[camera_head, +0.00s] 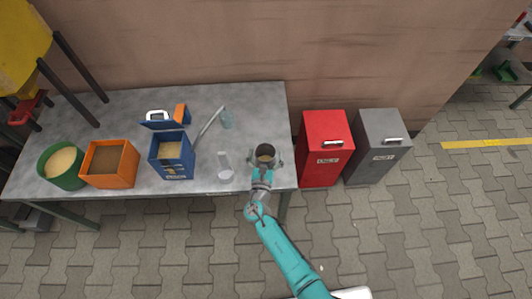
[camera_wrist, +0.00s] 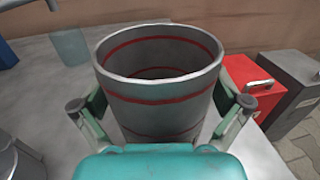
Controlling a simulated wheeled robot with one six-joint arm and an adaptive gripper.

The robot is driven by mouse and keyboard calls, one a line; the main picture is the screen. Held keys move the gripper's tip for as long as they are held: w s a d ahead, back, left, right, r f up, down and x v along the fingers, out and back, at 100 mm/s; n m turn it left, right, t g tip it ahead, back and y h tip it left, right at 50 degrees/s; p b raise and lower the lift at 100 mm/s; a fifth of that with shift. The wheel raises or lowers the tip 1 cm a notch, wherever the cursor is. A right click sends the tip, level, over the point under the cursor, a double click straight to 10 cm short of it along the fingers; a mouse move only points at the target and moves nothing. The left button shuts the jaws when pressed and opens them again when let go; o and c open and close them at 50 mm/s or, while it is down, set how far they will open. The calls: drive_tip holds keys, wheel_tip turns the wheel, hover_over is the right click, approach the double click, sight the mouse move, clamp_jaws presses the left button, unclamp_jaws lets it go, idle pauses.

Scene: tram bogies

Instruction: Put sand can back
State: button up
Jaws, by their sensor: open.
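The sand can (camera_head: 265,150) is a grey, open-topped metal can with red bands. It stands upright on the grey table (camera_head: 100,112), near its right end. It fills the middle of the wrist view (camera_wrist: 160,85), where its inner wall shows but its bottom is hidden. My gripper (camera_wrist: 161,103) is open, with one finger on each side of the can. A small gap seems to show at the fingers, but I cannot tell whether they touch it. In the head view my gripper (camera_head: 265,164) reaches over the table's front edge.
A blue box (camera_head: 172,155) with its lid open, an orange box (camera_head: 110,163) and a green bucket (camera_head: 62,166) stand to the left. A clear vessel (camera_head: 225,166) and a bluish cup (camera_head: 227,120) are nearer. Red (camera_head: 324,150) and grey (camera_head: 377,147) bins stand right of the table.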

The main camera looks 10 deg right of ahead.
drive_tip(key=v, duration=1.1)
drive_tip(key=shift+w+a, duration=0.15)
drive_tip(key=shift+a, duration=0.25)
drive_tip(key=s+d+f+m+g+y, duration=0.1)
drive_tip(key=s+d+f+m+g, duration=0.2)
drive_tip(key=s+d+f+m, duration=0.4)
drive_tip(key=s+d+r+m+g+y, duration=0.1)
drive_tip(key=s+d+m+g+y, duration=0.35)
drive_tip(key=s, duration=0.95)
drive_tip(key=s+d+r+m+t, duration=0.2)
drive_tip(key=s+r+m, duration=0.6)
drive_tip(key=r, duration=0.5)
drive_tip(key=s+d+r+m+t, duration=0.1)
drive_tip(key=s+r+m+t, duration=0.2)
drive_tip(key=s+r+m, duration=0.5)
wheel_tip(320, 180, up, 6)
drive_tip(key=m+h, duration=0.1)
drive_tip(key=m, duration=0.4)
drive_tip(key=shift+d, duration=0.35)
drive_tip(key=shift+m, duration=0.25)
